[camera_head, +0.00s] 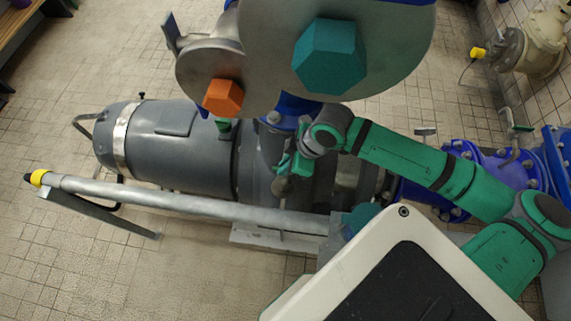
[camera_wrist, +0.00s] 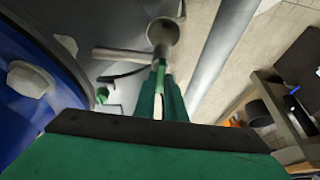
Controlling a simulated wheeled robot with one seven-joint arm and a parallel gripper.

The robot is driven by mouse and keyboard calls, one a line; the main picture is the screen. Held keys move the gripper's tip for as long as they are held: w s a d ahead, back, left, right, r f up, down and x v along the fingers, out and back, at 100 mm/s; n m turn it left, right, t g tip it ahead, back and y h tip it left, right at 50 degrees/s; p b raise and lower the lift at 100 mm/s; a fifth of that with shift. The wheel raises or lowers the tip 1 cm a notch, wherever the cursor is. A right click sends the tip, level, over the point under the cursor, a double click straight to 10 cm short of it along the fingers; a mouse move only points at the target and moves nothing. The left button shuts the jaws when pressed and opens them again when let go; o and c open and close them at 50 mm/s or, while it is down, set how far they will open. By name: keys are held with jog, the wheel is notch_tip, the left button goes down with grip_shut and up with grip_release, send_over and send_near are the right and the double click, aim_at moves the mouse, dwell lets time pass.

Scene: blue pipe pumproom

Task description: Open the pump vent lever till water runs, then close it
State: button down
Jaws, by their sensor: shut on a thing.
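The grey pump (camera_head: 180,140) lies across the middle of the head view. My gripper (camera_head: 292,166) is beside its right part, next to the blue flange (camera_head: 290,107). In the wrist view my gripper (camera_wrist: 162,90) is shut on a narrow light-green piece, which looks like the vent lever (camera_wrist: 160,76); the fingers hide much of it. A small round grey cup-like fitting (camera_wrist: 164,31) is just beyond the fingertips, and a bare grey rod (camera_wrist: 122,55) runs left from near it. I cannot make out running water in either view.
A long grey pipe (camera_head: 180,200) runs in front of the pump, ending in a yellow band (camera_head: 39,178). Large grey pipework with orange (camera_head: 223,97) and teal (camera_head: 330,57) hexagonal parts overhangs the pump. Blue flanged pipes (camera_head: 510,165) stand right.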

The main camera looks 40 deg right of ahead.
jog(key=shift+s, duration=0.1)
jog(key=c, duration=1.8)
grip_release()
jog(key=shift+c, duration=0.2)
jog(key=shift+n, duration=0.3)
